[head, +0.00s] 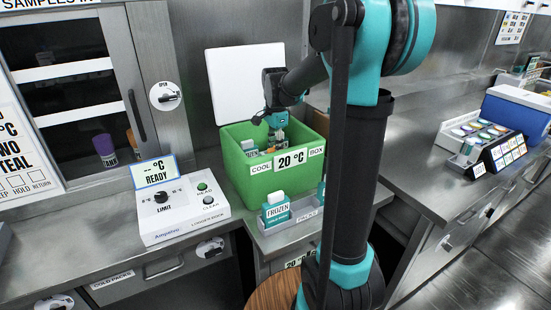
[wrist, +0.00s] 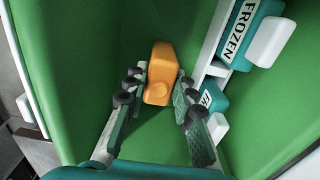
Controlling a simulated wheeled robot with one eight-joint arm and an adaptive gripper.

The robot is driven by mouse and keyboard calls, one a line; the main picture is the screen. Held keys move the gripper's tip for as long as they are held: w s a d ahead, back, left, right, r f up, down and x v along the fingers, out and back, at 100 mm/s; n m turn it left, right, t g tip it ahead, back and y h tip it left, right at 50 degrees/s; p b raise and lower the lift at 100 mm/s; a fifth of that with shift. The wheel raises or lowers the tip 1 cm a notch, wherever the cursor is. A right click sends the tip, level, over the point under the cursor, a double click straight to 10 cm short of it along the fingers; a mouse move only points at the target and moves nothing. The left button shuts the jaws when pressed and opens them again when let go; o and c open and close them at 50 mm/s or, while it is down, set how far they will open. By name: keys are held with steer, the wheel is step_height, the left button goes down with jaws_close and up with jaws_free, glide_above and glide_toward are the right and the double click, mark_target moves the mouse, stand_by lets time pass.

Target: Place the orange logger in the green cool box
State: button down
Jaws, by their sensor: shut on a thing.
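The green cool box (head: 292,178) stands open on the bench in the head view, with a "20 °C" label on its front; its green inner wall (wrist: 75,65) fills much of the wrist view. My gripper (head: 277,138) reaches down into the box. In the wrist view my gripper (wrist: 161,84) is shut on the orange logger (wrist: 160,72), with one finger on each side of it. The logger is inside the box walls. Whether it touches the box floor I cannot tell.
Frozen cold packs (wrist: 238,38) lie along one side inside the box. Another frozen pack (head: 276,211) stands in a rack before the box. The white lid (head: 245,78) is upright behind. A white logger dock (head: 180,208) is at left; a blue cooler (head: 515,112) is far right.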

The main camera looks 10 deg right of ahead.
steer(key=shift+f, duration=1.7)
steer(key=c, duration=1.3)
jaws_free()
steer(key=shift+f, duration=0.15)
steer(key=shift+o, duration=0.2)
step_height(320, 180, up, 12)
steer(key=shift+r, duration=0.2)
